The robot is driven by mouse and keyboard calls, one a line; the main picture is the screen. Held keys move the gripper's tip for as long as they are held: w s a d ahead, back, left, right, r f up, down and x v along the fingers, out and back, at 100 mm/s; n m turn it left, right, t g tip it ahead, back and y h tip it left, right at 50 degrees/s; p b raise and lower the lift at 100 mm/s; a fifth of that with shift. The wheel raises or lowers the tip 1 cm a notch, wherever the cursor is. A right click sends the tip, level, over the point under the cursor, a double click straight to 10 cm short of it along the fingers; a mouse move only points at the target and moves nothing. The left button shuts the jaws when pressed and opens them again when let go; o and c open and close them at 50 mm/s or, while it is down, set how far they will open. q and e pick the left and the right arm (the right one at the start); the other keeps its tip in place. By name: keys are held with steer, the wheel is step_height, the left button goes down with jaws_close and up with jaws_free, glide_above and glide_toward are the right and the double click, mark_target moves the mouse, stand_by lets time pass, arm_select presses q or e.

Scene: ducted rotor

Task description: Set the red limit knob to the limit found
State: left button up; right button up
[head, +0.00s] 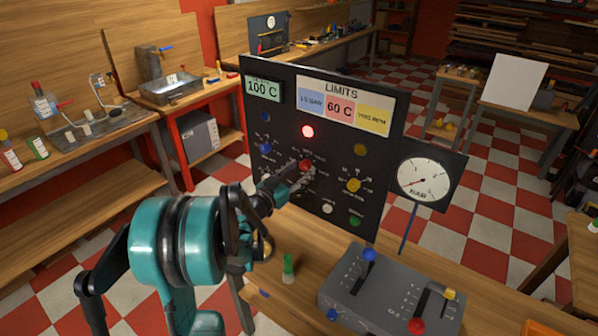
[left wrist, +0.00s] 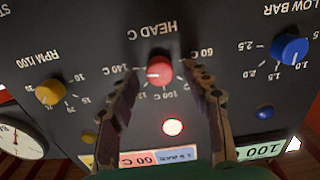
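The red knob (head: 305,164) sits mid-panel on the black panel (head: 387,120). In the left wrist view the red knob (left wrist: 160,71) is under an upside-down "HEAD C" label, with marks including 60 C, 100 C and 140 C. Its white pointer line points left in that view, toward the 140 C side. My left gripper (head: 290,184) is at the panel by this knob. In the left wrist view its fingers (left wrist: 163,84) are apart on either side of the knob, with gaps showing. The LIMITS sign (head: 345,90) has a red card (head: 340,107) reading 60 C. My right gripper is not seen.
A lit red lamp (head: 308,131) is above the knob. A display (head: 262,88) reads 100 C. A blue knob (head: 265,148) and a yellow knob (head: 353,185) flank the red one. A gauge (head: 424,180) and a grey lever box (head: 390,292) stand at right.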

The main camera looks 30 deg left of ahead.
arm_select(q)
jaws_close()
steer(key=shift+n, duration=0.3)
steer(key=n+b, duration=0.1)
steer(key=n, duration=0.2)
steer(key=shift+n, duration=0.3)
steer(key=n, duration=0.5)
steer(key=shift+b, duration=0.35)
steer(key=n, duration=0.6)
steer(key=shift+b, duration=0.3)
steer(key=shift+n, duration=2.2)
